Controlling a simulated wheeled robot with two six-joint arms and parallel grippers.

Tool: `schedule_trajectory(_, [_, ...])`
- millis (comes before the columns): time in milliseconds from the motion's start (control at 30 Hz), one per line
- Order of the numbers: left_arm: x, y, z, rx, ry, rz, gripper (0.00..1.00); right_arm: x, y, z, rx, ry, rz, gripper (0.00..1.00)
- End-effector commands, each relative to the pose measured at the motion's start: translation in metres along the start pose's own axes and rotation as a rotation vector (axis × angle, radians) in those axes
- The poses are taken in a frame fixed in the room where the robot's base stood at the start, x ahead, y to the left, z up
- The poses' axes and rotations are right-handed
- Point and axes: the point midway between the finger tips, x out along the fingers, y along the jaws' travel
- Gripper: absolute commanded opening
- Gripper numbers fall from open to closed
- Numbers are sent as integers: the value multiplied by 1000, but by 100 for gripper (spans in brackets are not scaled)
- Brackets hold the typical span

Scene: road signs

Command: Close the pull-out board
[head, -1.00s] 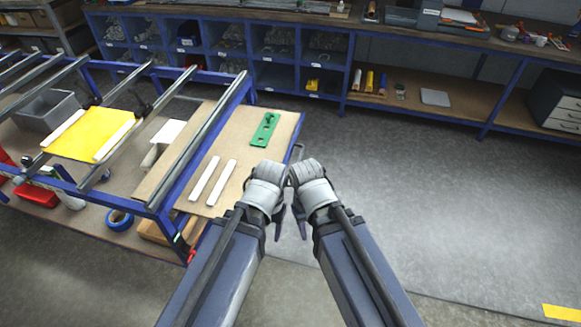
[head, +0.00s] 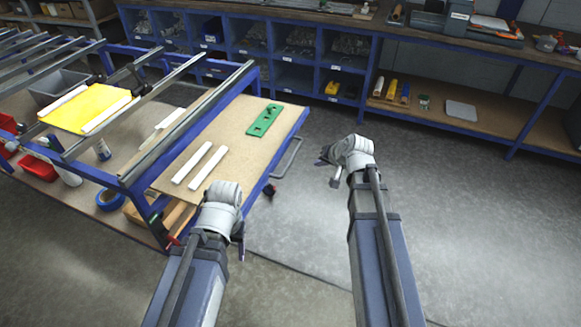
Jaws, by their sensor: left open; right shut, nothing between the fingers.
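The pull-out board (head: 232,142) is a flat brown panel sticking out to the right from the blue-framed workbench (head: 140,186). A grey bar handle (head: 287,160) is on its right edge. A green plate with holes (head: 264,121) and two white strips (head: 200,166) lie on it. My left gripper (head: 238,242) is at the board's near corner, seen from behind; its fingers are mostly hidden and it is open. My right gripper (head: 328,172) is shut and empty, to the right of the handle and apart from it.
Blue shelving (head: 297,60) with bins stands along the back. A caster wheel (head: 269,190) shows below the board. The grey floor at the right is clear.

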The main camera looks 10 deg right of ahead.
Motion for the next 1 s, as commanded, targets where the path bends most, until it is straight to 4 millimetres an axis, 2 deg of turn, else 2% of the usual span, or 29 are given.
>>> schedule_trajectory(133, [4, 0, 0, 0, 0, 0, 63, 4, 0, 0, 0, -1, 0, 0])
schedule_trajectory(233, [13, 1, -1, 0, 0, 0, 63, 16, 1, 1, -2, -2, 0, 0])
schedule_trajectory(600, [66, 6, -4, 1, 0, 0, 63, 85, 2, 2, -3, -3, 0, 0])
schedule_trajectory(767, [84, 8, -5, 1, 0, 0, 63, 110, 1, 2, -3, -2, 0, 0])
schedule_trajectory(800, [73, 7, -4, 1, 0, 0, 63, 104, -12, -2, -4, -3, -1, 0])
schedule_trajectory(1000, [68, 7, -4, 1, 0, 0, 63, 111, -32, -3, -4, -3, 0, 0])
